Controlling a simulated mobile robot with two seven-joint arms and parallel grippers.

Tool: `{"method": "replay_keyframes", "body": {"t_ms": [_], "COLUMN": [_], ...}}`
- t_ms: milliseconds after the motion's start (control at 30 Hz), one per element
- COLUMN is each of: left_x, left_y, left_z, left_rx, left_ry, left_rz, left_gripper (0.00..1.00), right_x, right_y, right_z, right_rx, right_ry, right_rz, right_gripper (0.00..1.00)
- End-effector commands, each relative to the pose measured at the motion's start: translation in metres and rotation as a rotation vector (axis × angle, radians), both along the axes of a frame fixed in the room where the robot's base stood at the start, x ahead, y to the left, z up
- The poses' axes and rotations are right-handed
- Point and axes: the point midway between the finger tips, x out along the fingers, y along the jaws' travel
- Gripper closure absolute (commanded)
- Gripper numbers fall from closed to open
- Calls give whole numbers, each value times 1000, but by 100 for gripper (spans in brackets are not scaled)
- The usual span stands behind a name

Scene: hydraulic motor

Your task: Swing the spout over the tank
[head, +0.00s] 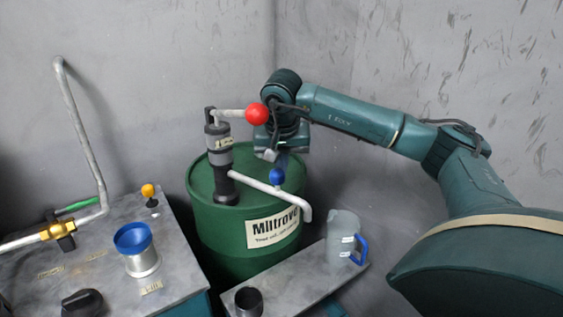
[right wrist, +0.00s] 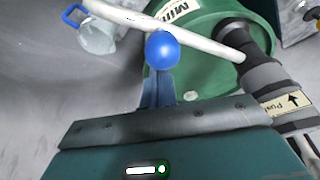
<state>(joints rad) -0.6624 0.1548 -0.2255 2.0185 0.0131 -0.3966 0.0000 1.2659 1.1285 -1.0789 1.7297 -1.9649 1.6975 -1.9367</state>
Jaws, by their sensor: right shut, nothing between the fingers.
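The spout (head: 262,186) is a pale pipe leaving the black-and-grey pump (head: 222,160) on top of the green drum. It runs to the right and its end bends down past the drum's front right edge. A blue ball knob (head: 277,176) is on the spout. The spout (right wrist: 205,45) and blue knob (right wrist: 162,50) also show in the right wrist view. My right gripper (head: 270,156) is shut and empty just above the knob; its narrow fingers (right wrist: 160,85) point at it. I cannot tell whether they touch. My left gripper is not in view.
A grey-topped unit (head: 100,255) at left carries a blue-rimmed filler cup (head: 134,240), a yellow knob (head: 148,190) and a bent pipe (head: 85,140). A clear jug (head: 342,235) and dark cup (head: 249,301) stand on a shelf at front right. A red ball (head: 257,113) tops the pump lever.

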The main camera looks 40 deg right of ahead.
Motion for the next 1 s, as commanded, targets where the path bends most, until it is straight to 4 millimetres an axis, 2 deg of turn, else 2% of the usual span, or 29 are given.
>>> {"method": "replay_keyframes", "body": {"t_ms": [233, 567, 800, 1000], "left_x": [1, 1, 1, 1], "left_y": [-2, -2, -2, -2], "left_z": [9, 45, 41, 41], "left_rx": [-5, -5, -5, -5], "left_ry": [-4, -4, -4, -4], "left_rz": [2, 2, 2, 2], "left_gripper": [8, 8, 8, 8], "right_x": [0, -5, -11, -12], "right_y": [2, 14, 20, 22], "right_z": [8, 54, 75, 78], "right_rx": [0, 1, 6, 6], "right_ry": [0, -1, -9, -5], "right_rz": [0, -3, -5, -1], "right_gripper": [100, 100, 100, 100]}}
